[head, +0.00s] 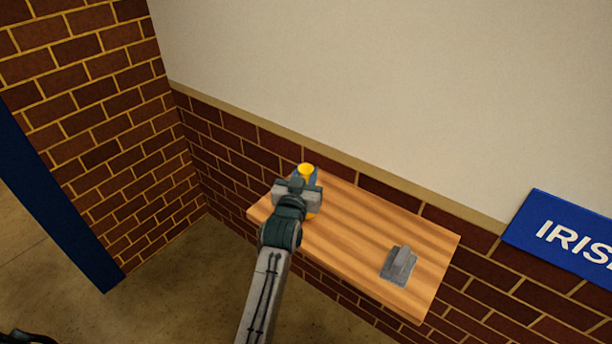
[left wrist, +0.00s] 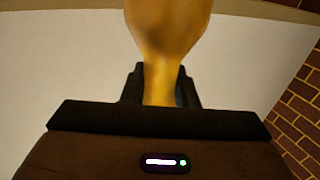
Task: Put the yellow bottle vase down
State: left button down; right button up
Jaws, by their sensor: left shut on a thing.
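The yellow bottle vase (head: 306,169) is mostly hidden behind my left gripper (head: 304,181) in the head view; its yellow top and a bit of its lower body show. It is over the left part of the wooden shelf (head: 365,239). I cannot tell whether its base touches the wood. In the left wrist view the vase (left wrist: 168,30) rises between the two dark fingers of my left gripper (left wrist: 160,86), which are shut on its narrow part. My right gripper is not in view.
A grey metal object (head: 399,263) with an upright part sits on the right part of the shelf. The middle of the shelf is clear. A brick wall with a plain upper part runs behind it. A blue IRIS sign (head: 565,238) is at the right.

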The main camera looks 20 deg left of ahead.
pick_arm(q)
jog(key=shift+s+r, duration=0.15)
jog(key=shift+r, duration=0.1)
jog(key=shift+s+d, duration=0.1)
jog(key=shift+s, duration=0.05)
jog(key=shift+f, duration=0.2)
jog(key=c, duration=1.1)
grip_release()
jog(key=shift+f, duration=0.15)
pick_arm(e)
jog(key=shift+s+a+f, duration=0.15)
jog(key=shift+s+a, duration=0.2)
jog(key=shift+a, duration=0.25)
